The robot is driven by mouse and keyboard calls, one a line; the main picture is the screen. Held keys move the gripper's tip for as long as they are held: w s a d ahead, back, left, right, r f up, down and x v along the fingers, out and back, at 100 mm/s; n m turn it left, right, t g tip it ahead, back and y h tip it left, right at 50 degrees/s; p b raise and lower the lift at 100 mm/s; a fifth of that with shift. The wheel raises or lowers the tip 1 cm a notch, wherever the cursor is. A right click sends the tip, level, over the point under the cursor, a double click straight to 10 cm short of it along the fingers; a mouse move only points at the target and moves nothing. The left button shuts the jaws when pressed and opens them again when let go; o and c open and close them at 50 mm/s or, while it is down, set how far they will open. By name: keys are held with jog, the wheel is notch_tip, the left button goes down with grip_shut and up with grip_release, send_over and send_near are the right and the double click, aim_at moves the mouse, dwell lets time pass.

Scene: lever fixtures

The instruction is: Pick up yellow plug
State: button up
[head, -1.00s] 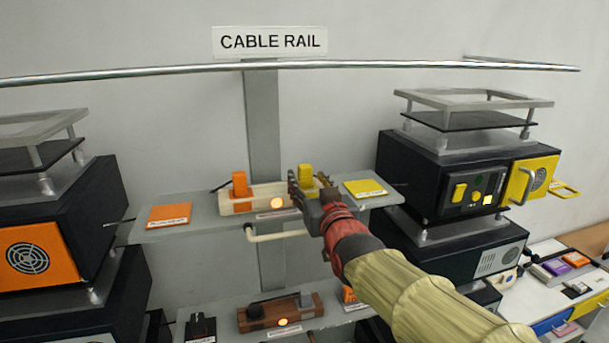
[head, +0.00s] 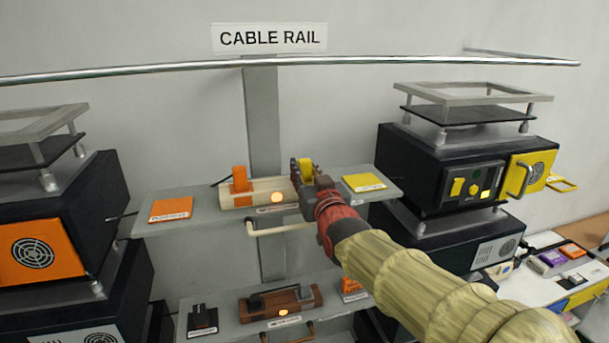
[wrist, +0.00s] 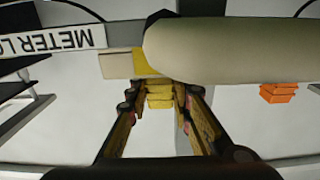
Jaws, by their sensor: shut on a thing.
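The yellow plug (head: 306,169) is at the right end of the cream socket block (head: 238,200) on the upper shelf. In the wrist view the yellow plug (wrist: 159,97) sits between the two fingertips. My gripper (head: 303,176) is shut on it; it also shows in the wrist view (wrist: 160,90). The fingers hide part of the plug in the head view. I cannot tell whether the plug is still seated in the block or just clear of it.
An orange plug (head: 240,179) stands at the block's left end. A yellow card (head: 364,182) and an orange card (head: 171,209) lie on the shelf. A cream handle (head: 262,231) sticks out in front. Black machines stand on both sides, and a metal rail (head: 360,63) runs above.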

grip_shut()
jog(key=shift+r, duration=0.15)
